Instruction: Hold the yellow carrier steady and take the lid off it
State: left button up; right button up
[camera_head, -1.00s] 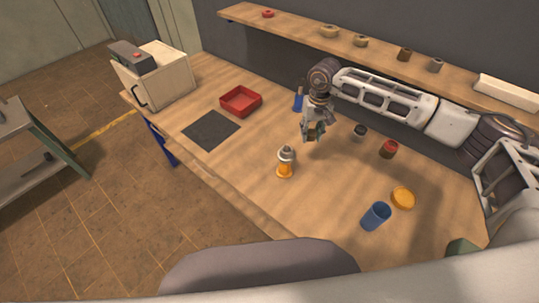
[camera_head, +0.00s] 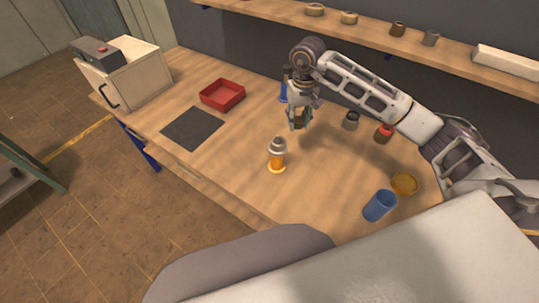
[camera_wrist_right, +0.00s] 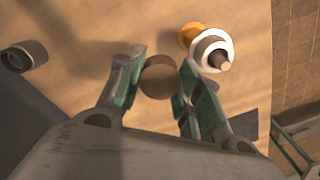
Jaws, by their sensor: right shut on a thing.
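The yellow carrier (camera_head: 277,166) stands upright on the wooden table, with its grey lid (camera_head: 278,144) on top. In the right wrist view, the carrier (camera_wrist_right: 189,35) shows at the upper right, partly hidden under its white-rimmed grey lid (camera_wrist_right: 212,50). My right gripper (camera_head: 298,122) is behind and a little right of the carrier, apart from it. In the wrist view, its green fingers (camera_wrist_right: 160,84) are shut on a brown round piece (camera_wrist_right: 159,78). My left gripper is not in view.
A blue cup (camera_head: 379,206), a yellow disc (camera_head: 404,184), a red-topped jar (camera_head: 383,134) and a dark-topped jar (camera_head: 350,121) stand to the right. A red tray (camera_head: 222,95), a dark mat (camera_head: 193,128) and a box (camera_head: 134,75) are left. A shelf (camera_head: 375,36) runs behind.

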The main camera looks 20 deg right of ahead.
jog(key=shift+d+f, duration=0.15)
jog(key=shift+d, duration=0.35)
jog(key=shift+s, duration=0.1)
jog(key=p, duration=0.2)
send_over(295, 157)
notch_tip(295, 157, down, 13)
jog(key=shift+s+f, duration=0.1)
jog(key=shift+s, duration=0.05)
jog(key=shift+f, duration=0.45)
jog(key=shift+f, duration=1.9)
jog(key=shift+f, duration=0.15)
